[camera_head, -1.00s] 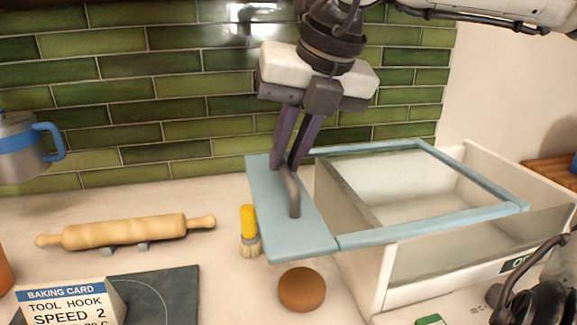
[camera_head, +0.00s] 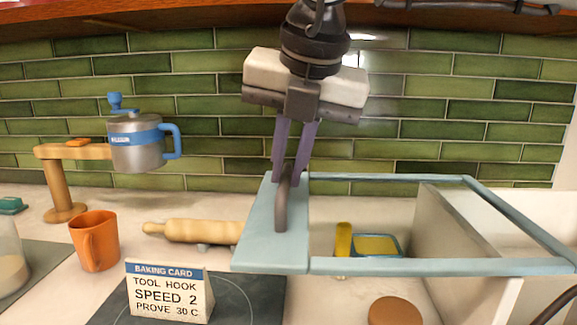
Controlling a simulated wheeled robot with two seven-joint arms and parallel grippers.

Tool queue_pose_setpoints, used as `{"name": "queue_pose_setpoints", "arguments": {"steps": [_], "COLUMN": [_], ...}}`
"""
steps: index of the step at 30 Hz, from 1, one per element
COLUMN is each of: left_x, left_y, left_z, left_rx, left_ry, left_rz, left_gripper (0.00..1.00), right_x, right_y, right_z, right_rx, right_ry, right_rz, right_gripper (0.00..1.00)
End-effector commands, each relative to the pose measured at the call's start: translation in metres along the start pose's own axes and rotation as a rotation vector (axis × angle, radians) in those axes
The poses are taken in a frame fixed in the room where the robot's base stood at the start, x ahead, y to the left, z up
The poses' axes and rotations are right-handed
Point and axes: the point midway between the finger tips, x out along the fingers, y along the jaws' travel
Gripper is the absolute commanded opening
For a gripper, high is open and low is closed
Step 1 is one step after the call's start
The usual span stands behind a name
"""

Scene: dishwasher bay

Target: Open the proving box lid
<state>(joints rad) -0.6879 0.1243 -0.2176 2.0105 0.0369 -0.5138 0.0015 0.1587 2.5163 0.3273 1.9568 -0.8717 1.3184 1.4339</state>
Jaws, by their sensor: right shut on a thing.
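The proving box lid (camera_head: 268,255) is a pale blue frame around a clear pane, with a wide blue panel at its left end. A grey bar handle (camera_head: 281,205) stands on that panel. My right gripper (camera_head: 288,180) comes down from above and is shut on the handle. The white proving box (camera_head: 470,255) stands at the right, partly cut off by the picture edge. The lid sticks out far to the left of the box wall, over the counter, and its right part still overlaps the box. My left gripper is not in view.
Under the lid's pane lie a yellow-handled brush (camera_head: 343,239) and a blue tub with yellow contents (camera_head: 376,246). A round brown object (camera_head: 394,312) is in front. A rolling pin (camera_head: 192,231), baking card (camera_head: 168,291), orange mug (camera_head: 95,240) and blue-grey mixer (camera_head: 137,145) stand left.

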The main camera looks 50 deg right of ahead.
Motion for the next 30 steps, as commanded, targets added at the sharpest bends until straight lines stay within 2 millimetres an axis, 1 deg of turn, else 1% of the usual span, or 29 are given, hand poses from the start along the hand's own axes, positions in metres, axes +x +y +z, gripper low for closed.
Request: {"name": "queue_pose_setpoints", "arguments": {"steps": [4, 5, 7, 8, 16, 19, 23, 30], "left_x": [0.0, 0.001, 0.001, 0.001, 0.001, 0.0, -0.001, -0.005], "left_y": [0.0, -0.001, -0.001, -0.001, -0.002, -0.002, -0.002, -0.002], "left_z": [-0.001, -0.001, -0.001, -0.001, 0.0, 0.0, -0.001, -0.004], "left_rx": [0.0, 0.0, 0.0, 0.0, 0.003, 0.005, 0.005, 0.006], "left_ry": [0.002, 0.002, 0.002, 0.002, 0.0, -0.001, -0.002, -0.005], "left_rz": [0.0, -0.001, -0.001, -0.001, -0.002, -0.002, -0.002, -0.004], "left_gripper": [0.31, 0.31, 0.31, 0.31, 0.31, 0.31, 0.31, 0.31], "right_x": [-0.001, -0.001, -0.001, -0.001, -0.001, -0.007, -0.028, -0.076], "right_y": [0.002, 0.002, 0.002, 0.002, 0.001, 0.001, 0.002, 0.002], "right_z": [0.001, 0.001, 0.001, 0.001, 0.0, 0.001, 0.001, 0.001], "right_rx": [0.0, 0.0, -0.001, -0.001, -0.001, 0.0, 0.0, -0.001], "right_ry": [-0.002, -0.002, -0.002, -0.002, -0.001, -0.002, -0.004, -0.002], "right_rz": [0.005, 0.005, 0.005, 0.005, 0.003, 0.004, 0.005, 0.007], "right_gripper": [0.0, 0.17, 0.29, 0.31, 0.31, 0.31, 0.31, 0.31]}}
